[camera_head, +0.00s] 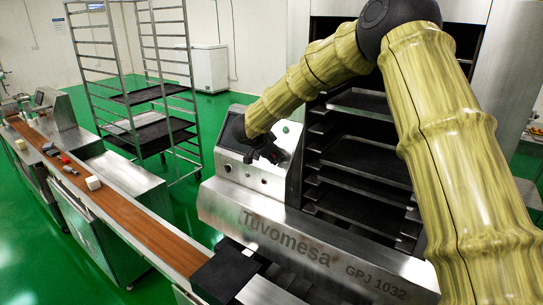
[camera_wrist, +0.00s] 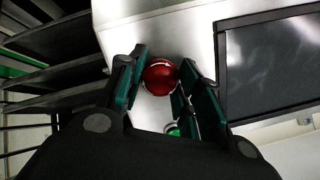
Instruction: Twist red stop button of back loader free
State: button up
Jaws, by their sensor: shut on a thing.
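The red stop button (camera_wrist: 160,77) shows in the wrist view as a round, shiny red knob on a bare metal panel (camera_wrist: 180,36). My gripper (camera_wrist: 158,82) has its two dark green-padded fingers on either side of the button, shut on it. In the head view my gripper (camera_head: 268,152) is at the sloped control panel of the machine marked Tuvomesa GPJ 1032 (camera_head: 290,240). The button is hidden there behind my gripper.
A dark screen (camera_wrist: 270,62) sits right of the button, and a green button (camera_wrist: 173,131) is just below it. A rack with dark trays (camera_head: 365,155) stands right of the panel. A conveyor belt (camera_head: 120,215) runs at left, with a wheeled rack (camera_head: 120,62) behind.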

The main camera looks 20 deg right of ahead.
jog(key=shift+s+d+f, duration=0.1)
jog(key=shift+d+f, duration=0.05)
jog(key=shift+f, duration=0.1)
jog(key=o, duration=1)
jog(key=shift+d, duration=0.15)
jog(key=shift+o, duration=0.2)
jog(key=shift+s+a+r, duration=0.1)
jog(key=shift+a+r, duration=0.3)
jog(key=shift+r, duration=0.05)
jog(key=v, duration=1.1)
